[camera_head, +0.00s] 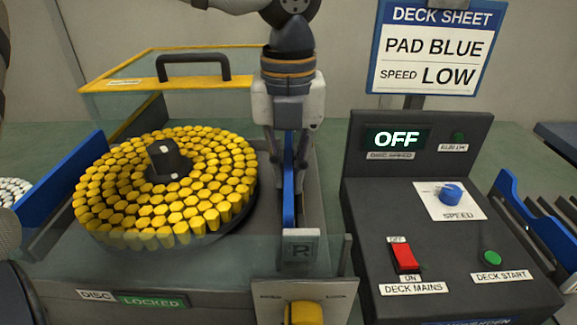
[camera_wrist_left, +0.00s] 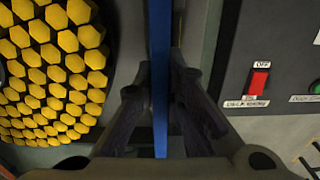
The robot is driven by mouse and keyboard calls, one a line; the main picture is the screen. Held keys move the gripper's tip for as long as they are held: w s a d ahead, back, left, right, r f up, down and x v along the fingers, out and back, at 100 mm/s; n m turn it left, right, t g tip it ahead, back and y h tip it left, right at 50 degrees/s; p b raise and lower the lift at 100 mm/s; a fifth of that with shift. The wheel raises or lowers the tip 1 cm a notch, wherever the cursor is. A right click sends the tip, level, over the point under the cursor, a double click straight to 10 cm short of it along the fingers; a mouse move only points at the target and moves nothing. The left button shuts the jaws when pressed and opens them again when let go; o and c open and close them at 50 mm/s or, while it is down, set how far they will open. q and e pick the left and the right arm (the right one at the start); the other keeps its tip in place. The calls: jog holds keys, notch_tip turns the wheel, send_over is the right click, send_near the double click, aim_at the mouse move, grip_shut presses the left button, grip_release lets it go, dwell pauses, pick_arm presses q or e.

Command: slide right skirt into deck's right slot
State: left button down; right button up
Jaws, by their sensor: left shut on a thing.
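The right skirt is a long, thin blue panel (camera_head: 289,207), upright at the right side of the deck (camera_head: 215,270). My left gripper (camera_head: 289,160) is shut on it from above; in the left wrist view its fingers (camera_wrist_left: 161,88) close on both sides of the blue strip (camera_wrist_left: 160,35). The near end of the skirt meets a grey block marked R (camera_head: 301,249) at the right slot. I cannot tell how deep the skirt sits in the slot. The right gripper is not in view.
A disc of yellow pads (camera_head: 190,180) lies left of the skirt. Another blue skirt (camera_head: 62,180) is at the deck's left side. The control console (camera_head: 450,250), reading OFF, stands close on the right. A clear yellow-edged guard (camera_head: 125,85) is behind.

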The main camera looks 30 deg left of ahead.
pick_arm(q)
jog(key=shift+f, duration=0.4)
jog(key=shift+f, duration=0.75)
jog(key=shift+f, duration=0.1)
jog(key=c, duration=1.6)
grip_release()
notch_tip(320, 180, up, 12)
